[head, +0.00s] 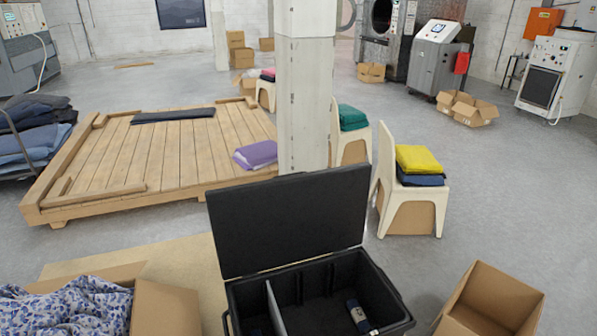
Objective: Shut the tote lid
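The black tote (386,294) stands at the bottom centre of the head view, its near part cut off by the frame edge. Its black lid (290,217) is open, standing up and leaning back from the hinge side at the far rim. The inside is divided by a light grey divider (275,308) and a dark one. A small dark item with a light band (357,314) lies in the right compartment. Neither of my grippers shows in this view.
An open cardboard box (492,296) stands to the right of the tote, and another box (165,308) with patterned cloth is at the left. A white pillar (303,105), a chair (412,190) and a wooden platform (165,150) are behind.

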